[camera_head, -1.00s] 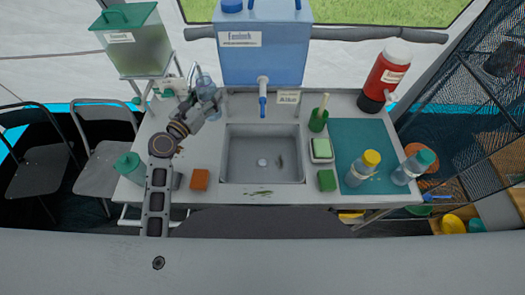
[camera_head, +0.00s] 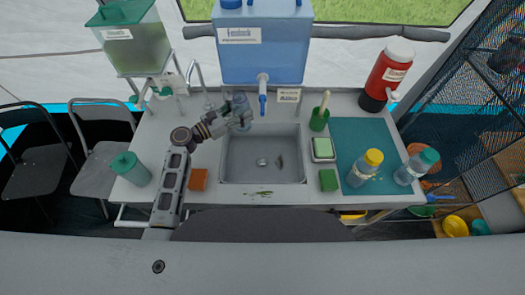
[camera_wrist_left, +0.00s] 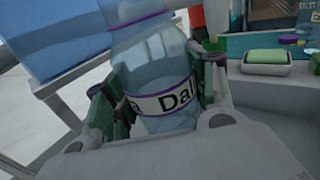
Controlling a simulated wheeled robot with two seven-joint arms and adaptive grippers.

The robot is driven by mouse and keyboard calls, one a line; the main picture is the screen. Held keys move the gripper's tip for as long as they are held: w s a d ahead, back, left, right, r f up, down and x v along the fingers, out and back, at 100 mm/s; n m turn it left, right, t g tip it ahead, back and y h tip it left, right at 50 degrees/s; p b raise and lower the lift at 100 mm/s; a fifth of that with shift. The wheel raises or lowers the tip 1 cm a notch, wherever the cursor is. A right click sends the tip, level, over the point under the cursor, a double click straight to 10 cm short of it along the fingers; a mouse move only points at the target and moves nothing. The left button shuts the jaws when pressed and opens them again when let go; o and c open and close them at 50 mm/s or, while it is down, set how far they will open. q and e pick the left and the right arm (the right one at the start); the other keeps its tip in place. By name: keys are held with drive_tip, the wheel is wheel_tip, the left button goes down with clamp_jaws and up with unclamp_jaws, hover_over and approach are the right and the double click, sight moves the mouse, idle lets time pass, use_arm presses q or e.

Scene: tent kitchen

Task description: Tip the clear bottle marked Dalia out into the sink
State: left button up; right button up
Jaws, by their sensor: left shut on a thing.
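My left gripper (camera_head: 240,115) is shut on the clear bottle (camera_head: 240,104) at the back left corner of the sink (camera_head: 232,165). In the left wrist view the bottle (camera_wrist_left: 155,60) stands between the green-padded fingers (camera_wrist_left: 155,95), and its white label reads "Da…". The bottle looks roughly upright in the head view. My right gripper is not in view.
A blue water tank (camera_head: 265,50) with a tap (camera_head: 263,95) stands behind the sink. A green brush (camera_head: 320,115), soap dish (camera_head: 322,148) and two bottles on a teal mat (camera_head: 350,130) are right. An orange sponge (camera_head: 198,180) and green-lidded jar (camera_head: 130,168) are left.

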use_arm(q)
drive_tip(key=d+f+m+g+h, duration=0.1)
drive_tip(key=d+f+m+g+h+b, duration=0.1)
drive_tip(key=f+g, duration=0.1)
drive_tip(key=shift+d+f, duration=0.15)
drive_tip(key=shift+f, duration=0.05)
drive_tip(key=shift+s+d+f+m+g+h, duration=0.1)
drive_tip(key=shift+f+m+g+h, duration=0.1)
drive_tip(key=shift+f+m+g, duration=0.3)
drive_tip(key=shift+s+d+f+m+g+h, duration=0.1)
drive_tip(key=shift+f+m+g+h, duration=0.1)
drive_tip(key=shift+f+m+g, duration=0.3)
drive_tip(key=shift+a+f+m+g+b, duration=0.1)
drive_tip(key=shift+f+m+g+b, duration=0.15)
drive_tip(key=shift+g+b, duration=0.35)
drive_tip(key=shift+a+f+m+g+h, duration=0.3)
drive_tip(key=shift+a+f+m+g, duration=0.3)
drive_tip(key=shift+g, duration=0.3)
drive_tip(key=shift+w+a+f+m+g+b, duration=0.1)
drive_tip(key=shift+a+m+g+b, duration=0.3)
drive_tip(key=shift+a+g, duration=0.5)
drive_tip(key=shift+a, duration=0.2)
drive_tip(key=shift+f+m, duration=0.15)
drive_tip(key=shift+m, duration=0.2)
